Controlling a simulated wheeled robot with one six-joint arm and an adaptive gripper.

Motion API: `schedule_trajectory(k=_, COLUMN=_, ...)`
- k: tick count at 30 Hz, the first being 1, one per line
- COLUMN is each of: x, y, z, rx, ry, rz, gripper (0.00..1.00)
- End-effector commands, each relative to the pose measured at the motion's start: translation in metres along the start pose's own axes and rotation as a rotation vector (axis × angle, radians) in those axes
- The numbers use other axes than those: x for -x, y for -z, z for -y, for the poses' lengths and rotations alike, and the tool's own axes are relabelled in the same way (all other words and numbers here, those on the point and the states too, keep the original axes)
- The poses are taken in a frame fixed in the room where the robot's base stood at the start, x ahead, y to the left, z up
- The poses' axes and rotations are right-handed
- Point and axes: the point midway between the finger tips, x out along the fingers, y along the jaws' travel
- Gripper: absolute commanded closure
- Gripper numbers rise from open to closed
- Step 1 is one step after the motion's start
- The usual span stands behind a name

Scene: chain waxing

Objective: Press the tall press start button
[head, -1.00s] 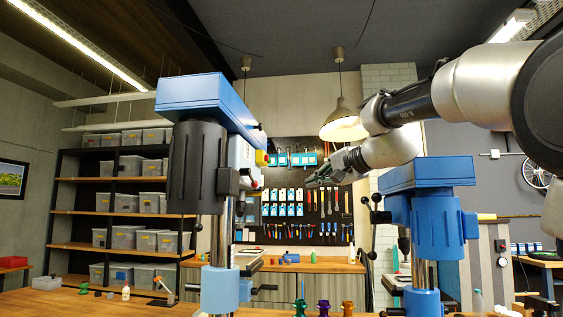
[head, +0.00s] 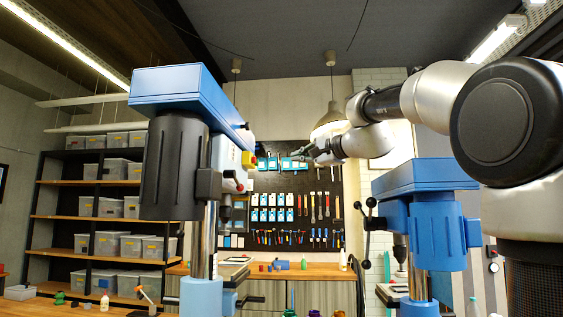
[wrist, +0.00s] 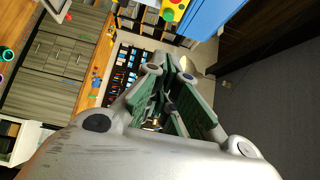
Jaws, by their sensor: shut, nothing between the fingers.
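The tall press is the larger blue drill press (head: 165,88) at the left in the head view, with a dark motor housing below its blue top. A yellow switch box (head: 247,160) with a red button sits on its right side. The wrist view shows this yellow box (wrist: 178,12) at the top edge, with red and green spots on it, beside a blue surface. My gripper (head: 296,155) is shut and empty. In the head view it appears to the right of the box, with a visible gap. Its fingers (wrist: 171,68) point below the box in the wrist view.
A shorter blue drill press (head: 436,230) stands at the right, below my arm. A tool board (head: 270,225) and a workbench (head: 310,270) are behind. A shelf with grey bins (head: 100,212) is at the far left. Several coloured spools stand at the bottom edge.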

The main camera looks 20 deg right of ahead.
Motion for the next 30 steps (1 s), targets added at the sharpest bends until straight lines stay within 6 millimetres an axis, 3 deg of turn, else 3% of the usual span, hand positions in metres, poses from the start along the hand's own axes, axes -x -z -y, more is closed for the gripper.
schedule_trajectory(k=15, x=-0.100, y=-0.002, z=-0.001, rx=0.000, ry=-0.002, rz=0.004, gripper=1.00)
schedule_trajectory(k=21, x=-0.117, y=-0.023, z=-0.001, rx=0.001, ry=-0.002, rz=0.003, gripper=1.00)
schedule_trajectory(k=30, x=-0.123, y=-0.029, z=-0.001, rx=0.000, ry=-0.001, rz=0.001, gripper=1.00)
